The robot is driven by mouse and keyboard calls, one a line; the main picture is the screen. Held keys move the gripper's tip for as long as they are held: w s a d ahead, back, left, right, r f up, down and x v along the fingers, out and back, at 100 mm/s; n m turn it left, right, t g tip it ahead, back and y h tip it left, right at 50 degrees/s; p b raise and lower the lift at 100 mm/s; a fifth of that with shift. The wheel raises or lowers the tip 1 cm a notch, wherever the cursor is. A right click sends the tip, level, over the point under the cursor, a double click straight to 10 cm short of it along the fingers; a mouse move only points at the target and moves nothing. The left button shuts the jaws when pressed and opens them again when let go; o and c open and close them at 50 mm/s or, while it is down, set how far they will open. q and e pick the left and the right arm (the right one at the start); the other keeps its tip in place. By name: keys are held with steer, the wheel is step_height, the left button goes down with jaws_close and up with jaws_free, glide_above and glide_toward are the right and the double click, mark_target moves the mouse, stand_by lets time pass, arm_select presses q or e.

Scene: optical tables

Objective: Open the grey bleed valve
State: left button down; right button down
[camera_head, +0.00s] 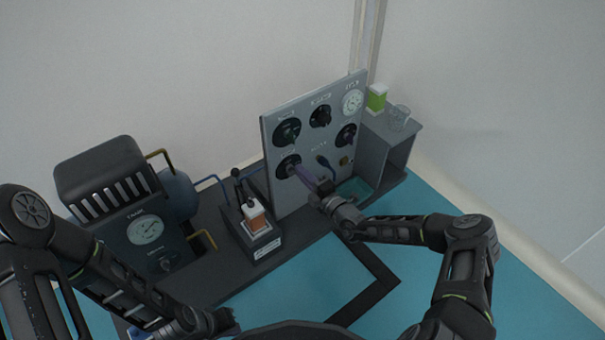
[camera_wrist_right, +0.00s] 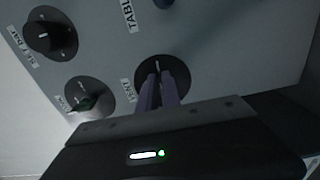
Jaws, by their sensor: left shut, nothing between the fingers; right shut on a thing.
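The upright grey panel (camera_head: 275,135) carries several round black dials with knobs and a gauge. My right gripper (camera_head: 296,170) reaches the lower-left dial (camera_head: 283,164) of the panel, its purple fingers shut on the knob at the dial's middle. The right wrist view shows the fingertips (camera_wrist_right: 158,78) on this dial (camera_wrist_right: 180,74), with a label beside it that seems to end in "ENT". The fingers hide most of the knob. I cannot tell from its colour whether this is the grey bleed valve. My left gripper (camera_head: 222,320) is shut and empty, low at the front left.
A dark compressor-like unit (camera_head: 105,170) with a gauge and a blue tank stands left. A switch box (camera_head: 250,222) with an orange-white part stands before the panel. A blue lever (camera_head: 323,160) is close right of my right gripper. A glass (camera_head: 397,117) stands on the right-hand shelf.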

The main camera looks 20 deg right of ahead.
steer(key=shift+f, duration=0.1)
steer(key=c, duration=1.6)
jaws_free()
steer(key=shift+o, duration=0.2)
steer(key=p+v, duration=0.3)
steer(key=v, duration=0.4)
steer(key=shift+s, duration=0.4)
